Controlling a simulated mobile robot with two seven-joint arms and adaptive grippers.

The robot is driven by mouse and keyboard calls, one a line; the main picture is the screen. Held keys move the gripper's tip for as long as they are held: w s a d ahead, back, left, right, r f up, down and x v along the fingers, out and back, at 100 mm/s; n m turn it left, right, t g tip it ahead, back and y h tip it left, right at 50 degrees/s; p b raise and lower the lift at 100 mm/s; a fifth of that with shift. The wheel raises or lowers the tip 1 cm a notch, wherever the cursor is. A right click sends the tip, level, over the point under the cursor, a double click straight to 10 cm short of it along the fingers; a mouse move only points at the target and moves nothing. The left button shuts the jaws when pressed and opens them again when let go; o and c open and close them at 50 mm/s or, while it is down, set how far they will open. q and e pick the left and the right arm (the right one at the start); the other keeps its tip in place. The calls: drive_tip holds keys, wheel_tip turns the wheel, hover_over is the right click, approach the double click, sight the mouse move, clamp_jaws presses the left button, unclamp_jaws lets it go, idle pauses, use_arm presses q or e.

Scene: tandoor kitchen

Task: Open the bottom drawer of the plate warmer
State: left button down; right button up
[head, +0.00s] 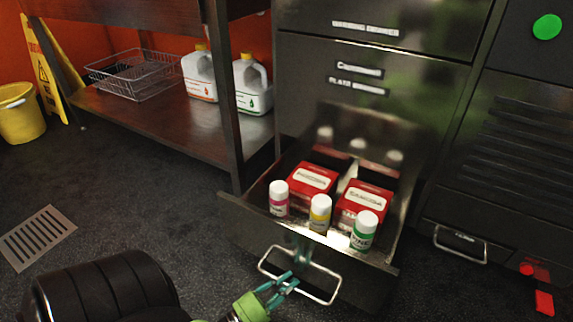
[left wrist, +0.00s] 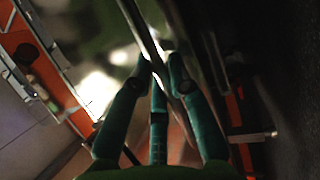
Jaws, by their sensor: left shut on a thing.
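The plate warmer (head: 400,75) is a dark metal cabinet with labelled drawer fronts. Its bottom drawer (head: 385,258) stands pulled out, and its inside shows. Two red boxes, one on the left (head: 312,182) and one on the right (head: 364,203), and three small white-capped bottles sit in it. A wire bar handle (head: 325,297) is on the drawer front. My left gripper (head: 291,279), with teal fingers, is shut on this handle at its left part. In the left wrist view the fingers (left wrist: 160,80) close around the bar. My right gripper is not in view.
A steel shelf (head: 150,115) at left holds a wire basket (head: 135,75) and two white jugs (head: 252,85). A yellow bucket (head: 18,112) and wet-floor sign stand far left. A grate (head: 38,237) lies in the floor. Another cabinet with a low handle (head: 460,246) stands at right.

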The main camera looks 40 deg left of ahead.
use_arm(q)
drive_tip(key=shift+s+d, duration=0.1)
drive_tip(key=shift+s, duration=0.2)
drive_tip(key=c, duration=1.2)
unclamp_jaws()
drive_tip(key=shift+o, duration=0.2)
